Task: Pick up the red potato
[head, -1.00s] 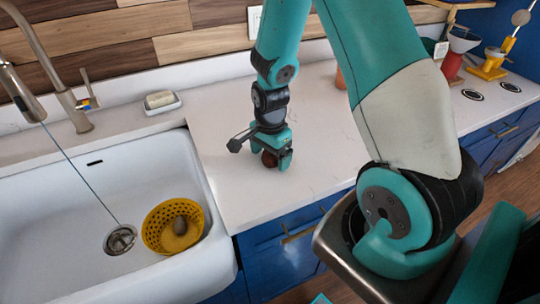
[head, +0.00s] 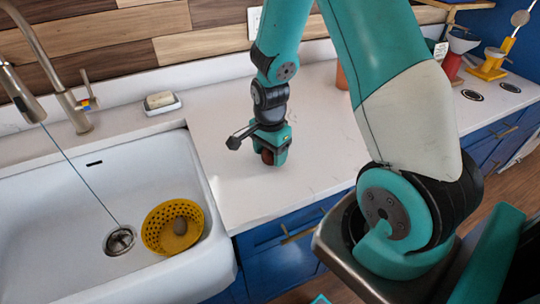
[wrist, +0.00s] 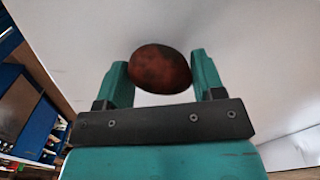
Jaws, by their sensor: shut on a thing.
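The red potato (head: 267,157) is dark red-brown and sits between the fingers of my gripper (head: 270,156) over the white countertop in the head view. In the wrist view the potato (wrist: 160,69) shows at the fingertips of my gripper (wrist: 160,80), with a teal finger on each side of it. The gripper is shut on the potato. In the head view the fingers hide part of it. I cannot tell for sure how far it is above the counter.
A soap dish (head: 163,107) and a faucet (head: 62,90) stand behind. The white countertop (head: 225,190) around my gripper is clear.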

